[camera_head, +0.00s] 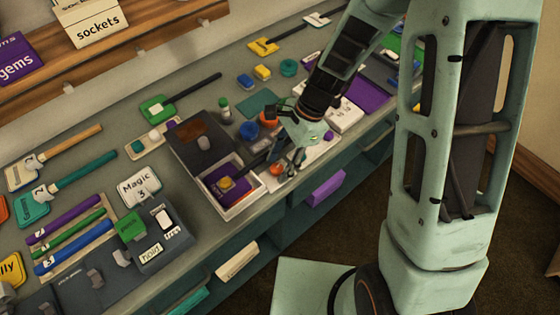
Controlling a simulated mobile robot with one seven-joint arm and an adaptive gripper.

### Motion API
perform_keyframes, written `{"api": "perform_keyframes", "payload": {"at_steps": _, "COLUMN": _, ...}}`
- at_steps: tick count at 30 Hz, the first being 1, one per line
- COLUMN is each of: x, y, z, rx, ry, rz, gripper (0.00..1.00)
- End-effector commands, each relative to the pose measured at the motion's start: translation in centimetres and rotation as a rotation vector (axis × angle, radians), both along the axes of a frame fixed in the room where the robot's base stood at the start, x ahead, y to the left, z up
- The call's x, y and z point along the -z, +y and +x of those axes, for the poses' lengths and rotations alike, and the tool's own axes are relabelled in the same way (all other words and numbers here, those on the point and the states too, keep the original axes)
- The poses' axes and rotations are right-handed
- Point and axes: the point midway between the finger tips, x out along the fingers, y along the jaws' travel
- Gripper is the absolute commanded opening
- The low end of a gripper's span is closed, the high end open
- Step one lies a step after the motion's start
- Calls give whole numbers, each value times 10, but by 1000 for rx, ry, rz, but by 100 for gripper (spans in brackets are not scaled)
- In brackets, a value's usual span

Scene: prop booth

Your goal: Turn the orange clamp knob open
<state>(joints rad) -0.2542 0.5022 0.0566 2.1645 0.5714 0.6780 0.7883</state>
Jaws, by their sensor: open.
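An orange rounded piece (268,118) shows on the counter just left of my wrist, partly hidden by it. It looks like the orange clamp knob, but it is too small to tell how it is turned. My gripper (290,170) points down over the counter's front part, beside the right end of a white open box (244,208). It is open with nothing seen between its fingers. It sits nearer the front edge than the orange piece. Whether the fingertips touch anything is unclear.
The white box holds a purple piece with a yellow top. A dark panel (188,148) stands behind it. A white block (345,115) is to the right. Paddles and a "Magic" card (139,187) lie further left.

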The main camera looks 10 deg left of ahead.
Motion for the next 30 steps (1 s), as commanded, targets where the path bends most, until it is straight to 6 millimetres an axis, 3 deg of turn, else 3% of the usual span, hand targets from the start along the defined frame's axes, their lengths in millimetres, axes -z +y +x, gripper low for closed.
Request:
{"api": "perform_keyframes", "payload": {"at_steps": 3, "x": 0, "y": 0, "z": 0, "rx": 0, "ry": 0, "rz": 0, "gripper": 40}}
{"api": "perform_keyframes", "payload": {"at_steps": 14, "x": 0, "y": 0, "z": 0, "rx": 0, "ry": 0, "rz": 0, "gripper": 1}}
{"api": "perform_keyframes", "payload": {"at_steps": 23, "x": -1, "y": 0, "z": 1, "rx": -35, "ry": 0, "rz": 0, "gripper": 0}}
{"api": "perform_keyframes", "payload": {"at_steps": 30, "x": -1, "y": 2, "z": 2, "rx": -169, "ry": 2, "rz": 1, "gripper": 0}}
